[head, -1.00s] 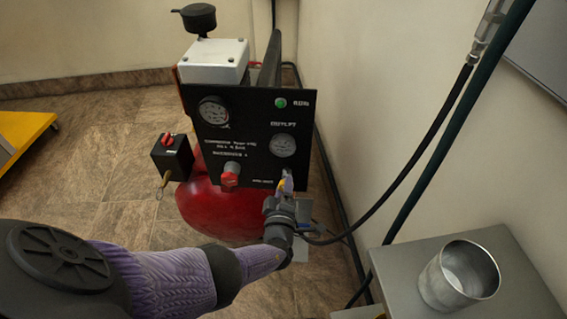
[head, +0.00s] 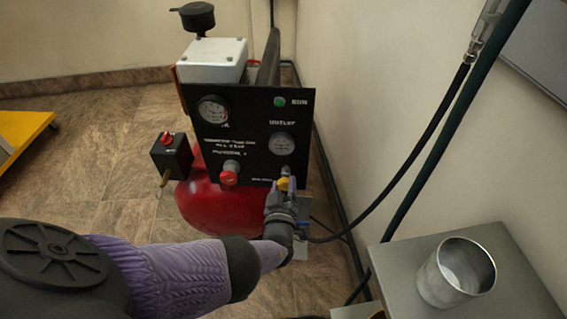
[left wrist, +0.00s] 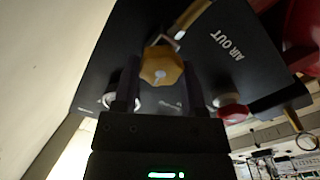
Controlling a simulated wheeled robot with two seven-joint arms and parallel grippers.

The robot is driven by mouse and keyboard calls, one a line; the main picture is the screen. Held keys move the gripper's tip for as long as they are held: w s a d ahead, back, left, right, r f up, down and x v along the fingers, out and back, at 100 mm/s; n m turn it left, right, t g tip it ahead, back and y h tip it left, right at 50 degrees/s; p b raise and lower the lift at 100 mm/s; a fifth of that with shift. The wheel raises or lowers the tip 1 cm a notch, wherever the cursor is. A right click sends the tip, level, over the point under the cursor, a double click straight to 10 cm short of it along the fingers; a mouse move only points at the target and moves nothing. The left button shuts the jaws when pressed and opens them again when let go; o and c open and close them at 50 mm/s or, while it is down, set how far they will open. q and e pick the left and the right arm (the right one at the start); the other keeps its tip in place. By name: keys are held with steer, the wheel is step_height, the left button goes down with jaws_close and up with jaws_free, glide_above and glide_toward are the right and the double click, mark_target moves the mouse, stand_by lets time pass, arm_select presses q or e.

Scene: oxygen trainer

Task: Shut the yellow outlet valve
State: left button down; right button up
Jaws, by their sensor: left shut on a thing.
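The yellow outlet valve knob (head: 283,184) sits low on the right of the black compressor panel (head: 245,168). My left gripper (head: 281,190) is at the knob, and its body hides part of it in the head view. In the left wrist view the lobed yellow knob (left wrist: 162,67) lies between the two fingers of my left gripper (left wrist: 160,80), near the "AIR OUT" lettering. The gripper is shut on the knob. My right gripper is in neither view.
A red knob (head: 229,178), two gauges and a green lamp (head: 280,101) are on the panel. A red tank (head: 205,203) is below. A black box with a red switch (head: 170,153) stands left. Dark hoses hang right, near a metal cup (head: 456,280) on a grey cabinet.

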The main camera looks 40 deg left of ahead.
arm_select(q)
steer(key=shift+f, duration=0.1)
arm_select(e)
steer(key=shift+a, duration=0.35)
arm_select(q)
steer(key=shift+c, duration=0.7)
jaws_free()
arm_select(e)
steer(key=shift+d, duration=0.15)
arm_select(q)
steer(key=shift+s+d, duration=0.15)
steer(key=shift+s, duration=0.05)
steer(key=p+v, duration=0.3)
steer(key=v, duration=0.6)
steer(key=shift+s+p, duration=0.25)
steer(key=shift+p, duration=0.15)
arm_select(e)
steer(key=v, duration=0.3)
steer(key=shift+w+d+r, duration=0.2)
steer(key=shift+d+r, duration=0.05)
